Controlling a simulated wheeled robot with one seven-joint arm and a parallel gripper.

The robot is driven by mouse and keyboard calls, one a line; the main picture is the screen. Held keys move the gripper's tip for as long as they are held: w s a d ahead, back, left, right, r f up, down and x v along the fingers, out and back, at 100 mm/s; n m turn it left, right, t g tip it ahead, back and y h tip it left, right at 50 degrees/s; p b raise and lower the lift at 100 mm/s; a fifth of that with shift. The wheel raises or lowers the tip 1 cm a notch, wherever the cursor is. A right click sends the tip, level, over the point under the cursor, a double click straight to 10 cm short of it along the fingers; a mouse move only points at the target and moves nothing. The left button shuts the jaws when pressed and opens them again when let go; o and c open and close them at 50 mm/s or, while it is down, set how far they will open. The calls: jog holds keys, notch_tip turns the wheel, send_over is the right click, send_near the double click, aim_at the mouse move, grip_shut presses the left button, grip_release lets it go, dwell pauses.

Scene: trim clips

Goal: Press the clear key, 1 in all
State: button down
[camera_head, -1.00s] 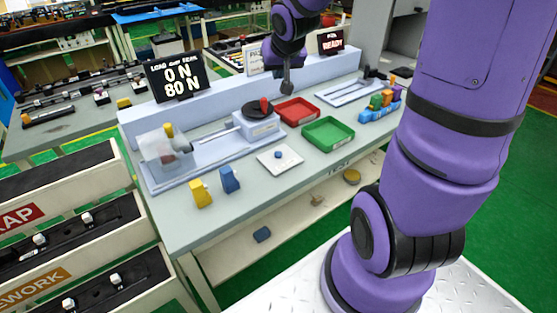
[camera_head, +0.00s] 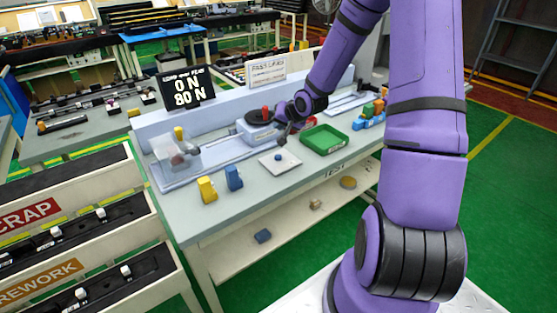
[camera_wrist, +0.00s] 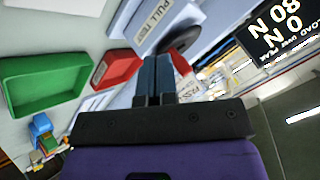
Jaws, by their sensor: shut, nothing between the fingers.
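No key marked clear can be made out in either view. The load display (camera_head: 188,88) at the back left of the bench reads 0 N over 80 N; it also shows in the wrist view (camera_wrist: 282,30). The pale tester (camera_head: 215,147) lies along the bench, with a black round dial (camera_head: 260,117) and a red knob (camera_head: 266,111). A white plate (camera_head: 290,163) with a small blue knob (camera_head: 278,157) lies in front. My gripper (camera_head: 282,140) is low above the bench, between tester and plate. In the wrist view its fingers (camera_wrist: 153,76) are shut and empty.
A green tray (camera_head: 344,148) is right of the plate; a red tray (camera_wrist: 105,78) is largely hidden in the head view. A yellow block (camera_head: 207,190) and a blue block (camera_head: 234,178) stand at the front edge. Colored pieces (camera_head: 372,114) are farther right.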

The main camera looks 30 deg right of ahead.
aim_at(280, 156)
jog(key=shift+f, duration=0.25)
jog(key=shift+f, duration=4.3)
jog(key=shift+f, duration=0.2)
jog(key=shift+f, duration=0.2)
jog(key=shift+f, duration=0.45)
jog(key=shift+r, duration=0.85)
jog(key=shift+r, duration=2.55)
